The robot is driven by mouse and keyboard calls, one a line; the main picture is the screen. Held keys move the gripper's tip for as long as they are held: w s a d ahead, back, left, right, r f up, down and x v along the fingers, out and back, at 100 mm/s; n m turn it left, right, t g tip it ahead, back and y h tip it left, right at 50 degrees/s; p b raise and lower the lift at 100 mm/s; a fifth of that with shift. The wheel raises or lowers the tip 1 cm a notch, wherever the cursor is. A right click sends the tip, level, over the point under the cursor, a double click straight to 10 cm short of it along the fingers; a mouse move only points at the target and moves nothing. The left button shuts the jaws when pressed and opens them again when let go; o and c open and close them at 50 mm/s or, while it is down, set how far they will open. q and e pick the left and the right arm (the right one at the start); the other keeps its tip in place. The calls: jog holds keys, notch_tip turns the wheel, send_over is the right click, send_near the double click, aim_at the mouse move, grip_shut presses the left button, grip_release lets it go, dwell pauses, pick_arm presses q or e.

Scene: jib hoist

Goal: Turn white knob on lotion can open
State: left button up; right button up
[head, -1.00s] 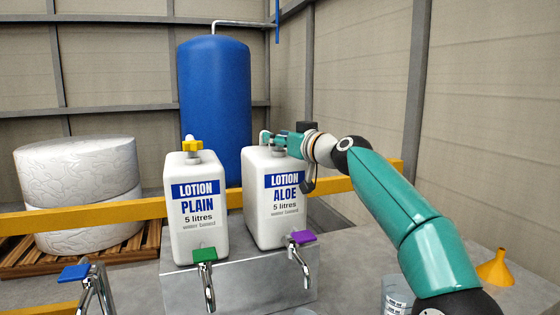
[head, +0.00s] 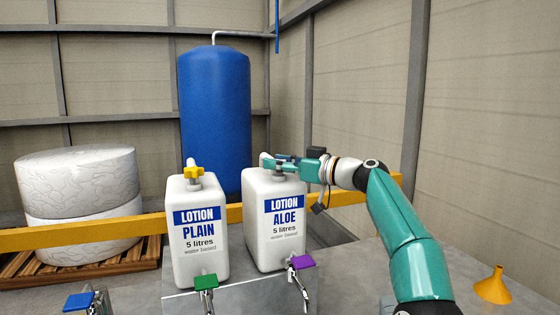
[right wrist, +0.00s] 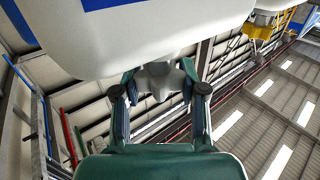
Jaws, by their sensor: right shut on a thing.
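The white lotion can labelled ALOE (head: 275,225) stands upright right of the can labelled PLAIN (head: 200,235), which has a yellow knob (head: 193,173). My right gripper (head: 270,162) is at the top of the ALOE can, reaching in from the right. In the right wrist view its fingers (right wrist: 163,86) are shut on a pale knob (right wrist: 158,72) under the can's white body. In the head view the fingers mostly hide this knob, so its turn angle cannot be told. My left gripper is out of view.
Purple (head: 301,262), green (head: 206,282) and blue (head: 78,300) tap handles are at the front. A yellow rail (head: 75,234) runs behind the cans, with a blue tank (head: 214,120) beyond. A yellow funnel (head: 494,286) stands at the right.

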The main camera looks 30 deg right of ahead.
jog(key=shift+f, duration=0.15)
jog(key=o, duration=1.2)
jog(key=shift+c, duration=0.2)
jog(key=shift+s+d, duration=0.1)
jog(key=shift+s, duration=0.05)
jog(key=shift+s+d+r, duration=0.1)
jog(key=shift+s+r, duration=0.05)
jog(key=shift+r, duration=0.05)
jog(key=v, duration=1.1)
jog(key=shift+s, duration=0.2)
jog(key=shift+d+f, duration=0.1)
jog(key=shift+f, duration=0.05)
